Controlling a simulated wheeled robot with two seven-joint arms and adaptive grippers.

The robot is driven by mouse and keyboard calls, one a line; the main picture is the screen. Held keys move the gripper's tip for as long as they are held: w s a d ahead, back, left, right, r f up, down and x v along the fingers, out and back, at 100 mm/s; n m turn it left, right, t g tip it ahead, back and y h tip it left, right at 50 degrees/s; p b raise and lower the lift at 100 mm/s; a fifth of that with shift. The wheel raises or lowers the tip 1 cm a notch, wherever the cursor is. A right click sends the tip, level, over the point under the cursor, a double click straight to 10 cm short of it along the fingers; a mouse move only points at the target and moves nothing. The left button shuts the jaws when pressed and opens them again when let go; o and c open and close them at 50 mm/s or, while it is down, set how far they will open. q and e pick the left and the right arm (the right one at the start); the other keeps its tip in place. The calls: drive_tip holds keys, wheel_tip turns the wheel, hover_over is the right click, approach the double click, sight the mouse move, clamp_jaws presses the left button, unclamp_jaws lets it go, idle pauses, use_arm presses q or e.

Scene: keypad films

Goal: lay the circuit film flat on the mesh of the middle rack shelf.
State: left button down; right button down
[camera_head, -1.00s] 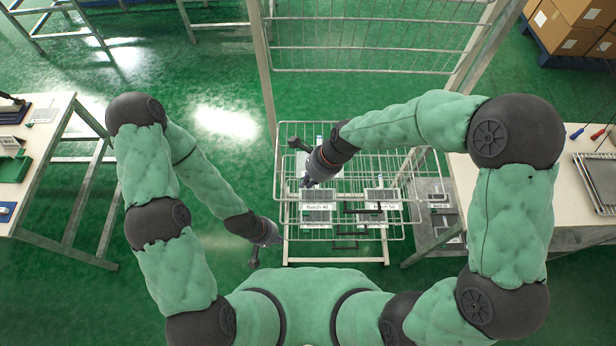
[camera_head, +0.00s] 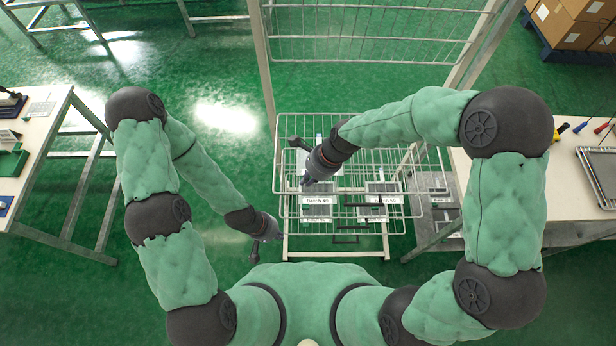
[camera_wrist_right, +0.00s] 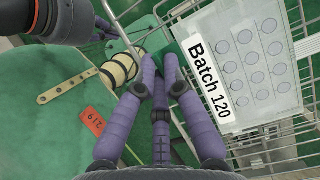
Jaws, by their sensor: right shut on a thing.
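My right gripper (camera_head: 308,183) is over the left part of the wire rack (camera_head: 282,170). In the right wrist view its purple fingers (camera_wrist_right: 160,78) are closed together on something I cannot make out. A pale film with rows of circles (camera_wrist_right: 245,62) and a "Batch 120" label lies to the right of the fingers, by the wire mesh. A green piece (camera_wrist_right: 122,38) with a slot shows just beyond the fingertips; I cannot tell whether they hold it.
Films labelled "Batch 40" (camera_head: 317,201) and "Batch 50" (camera_head: 381,199) lie lower in the rack. A table (camera_head: 50,140) stands left, and another (camera_head: 560,190) with a metal tray stands right. Boxes (camera_head: 580,30) are at the back right. Green floor lies open left of the rack.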

drive_tip(key=shift+f, duration=0.4)
idle(0.3)
drive_tip(key=c, duration=1.3)
unclamp_jaws()
drive_tip(key=shift+o, duration=0.2)
drive_tip(key=shift+r, duration=0.1)
drive_tip(key=v, duration=1.2)
